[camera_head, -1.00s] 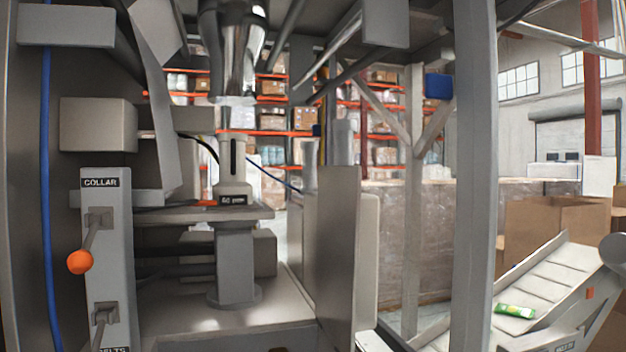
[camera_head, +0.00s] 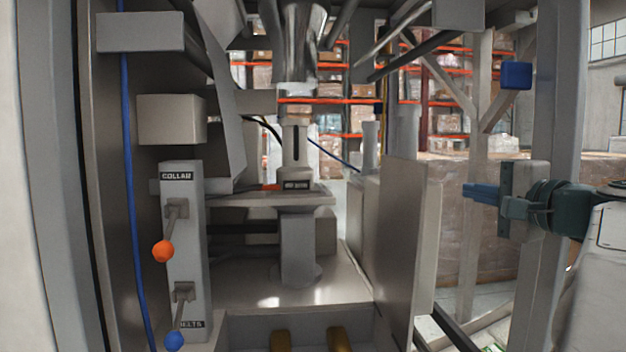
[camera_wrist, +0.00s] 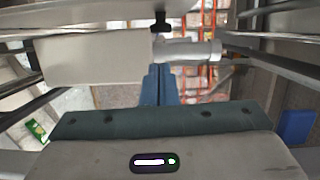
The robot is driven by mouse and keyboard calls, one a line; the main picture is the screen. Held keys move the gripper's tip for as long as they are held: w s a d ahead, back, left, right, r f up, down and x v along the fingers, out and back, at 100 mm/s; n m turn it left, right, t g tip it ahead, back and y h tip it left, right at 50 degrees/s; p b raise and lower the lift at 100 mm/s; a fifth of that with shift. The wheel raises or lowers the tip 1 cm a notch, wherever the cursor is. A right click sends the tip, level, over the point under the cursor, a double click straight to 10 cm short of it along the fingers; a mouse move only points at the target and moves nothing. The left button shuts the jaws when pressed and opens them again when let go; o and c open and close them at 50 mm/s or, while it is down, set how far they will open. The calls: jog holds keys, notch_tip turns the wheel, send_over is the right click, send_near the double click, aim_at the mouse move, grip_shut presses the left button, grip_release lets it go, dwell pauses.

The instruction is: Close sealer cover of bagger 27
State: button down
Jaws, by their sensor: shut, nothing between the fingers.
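An upright grey panel (camera_head: 402,250) stands open at the right side of the machine's bay, its flat face turned toward the bay. It looks like the sealer cover, but I read no label on it and no number 27. My gripper (camera_head: 470,192) is at the right, with its blue fingers shut and empty. The fingers point left toward the panel's upper edge and appear apart from it. In the wrist view the shut fingers (camera_wrist: 160,84) sit mid-picture, beside a pale grey panel (camera_wrist: 90,58); I cannot tell whether this is the same panel.
A lever post (camera_head: 185,260) at the left carries an orange knob (camera_head: 163,251) labelled COLLAR and a blue knob (camera_head: 174,341) labelled BELTS. A grey frame post (camera_head: 552,90) stands beside my arm. A blue block (camera_head: 516,75) is above. A green packet (camera_wrist: 38,130) shows in the wrist view.

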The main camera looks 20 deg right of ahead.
jog(key=w+p, duration=0.3)
jog(key=w, duration=0.7)
jog(key=shift+r, duration=0.2)
jog(key=shift+a, duration=0.15)
